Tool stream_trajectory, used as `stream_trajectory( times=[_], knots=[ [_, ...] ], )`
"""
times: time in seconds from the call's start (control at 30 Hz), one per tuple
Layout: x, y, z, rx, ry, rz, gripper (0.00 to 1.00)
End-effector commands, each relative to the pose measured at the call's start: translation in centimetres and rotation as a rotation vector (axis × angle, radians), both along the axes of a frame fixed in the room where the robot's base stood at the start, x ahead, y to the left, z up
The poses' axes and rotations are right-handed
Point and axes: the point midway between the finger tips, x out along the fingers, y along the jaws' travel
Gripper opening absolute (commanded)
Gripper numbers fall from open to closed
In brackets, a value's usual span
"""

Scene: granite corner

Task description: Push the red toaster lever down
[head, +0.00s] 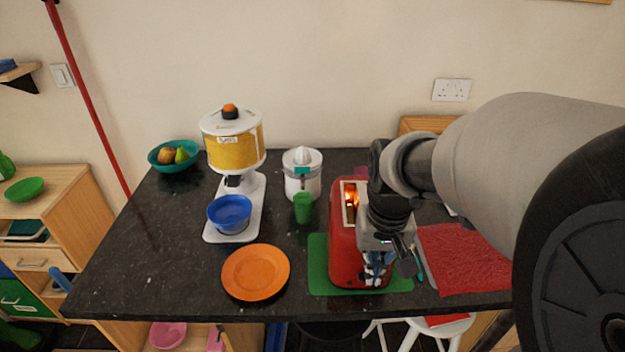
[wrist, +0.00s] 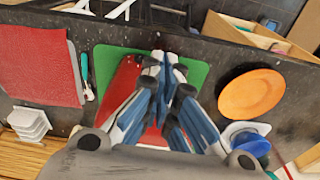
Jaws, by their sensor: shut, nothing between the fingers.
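The red toaster (head: 343,245) stands on a green mat (head: 318,265) near the counter's front edge. Its top slot glows orange inside. My gripper (head: 376,272) is shut and empty, pointing down at the toaster's front end; I cannot tell whether it touches. In the wrist view the shut fingertips (wrist: 162,60) cover much of the red toaster (wrist: 126,76), and the green mat (wrist: 195,74) shows around it. The lever is not visible in either view; my gripper hides that end of the toaster.
An orange plate (head: 255,272) lies left of the mat. A cereal dispenser (head: 233,145) with a blue bowl (head: 229,212), a juicer (head: 302,178) and a green cup (head: 303,207) stand behind. A red cloth (head: 463,260) lies right.

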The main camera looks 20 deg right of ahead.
Motion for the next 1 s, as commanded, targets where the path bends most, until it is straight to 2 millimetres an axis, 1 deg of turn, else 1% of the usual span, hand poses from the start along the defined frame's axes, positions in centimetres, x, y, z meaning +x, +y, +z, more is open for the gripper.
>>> stream_trajectory(
  times=[0.03, 0.2, 0.3, 0.4, 0.53, 0.87, 0.93, 1.0],
  knots=[
    [0.0, 0.0, 1.3, -0.002, -0.007, 0.000, 0.00],
    [-0.4, 0.1, 4.8, -0.002, -0.005, 0.000, 0.00],
    [-0.5, 0.2, 6.3, -0.001, -0.003, 0.000, 0.00],
    [-0.6, 0.2, 7.3, 0.000, -0.001, 0.000, 0.00],
    [-0.7, 0.3, 7.8, 0.000, 0.001, 0.000, 0.00],
    [-0.9, 0.4, 7.9, 0.000, -0.002, 0.004, 0.00],
    [-1.3, 1.0, 8.1, -0.004, -0.015, 0.019, 0.00],
    [-2.3, 2.2, 8.4, -0.012, -0.043, 0.051, 0.00]
  ],
)
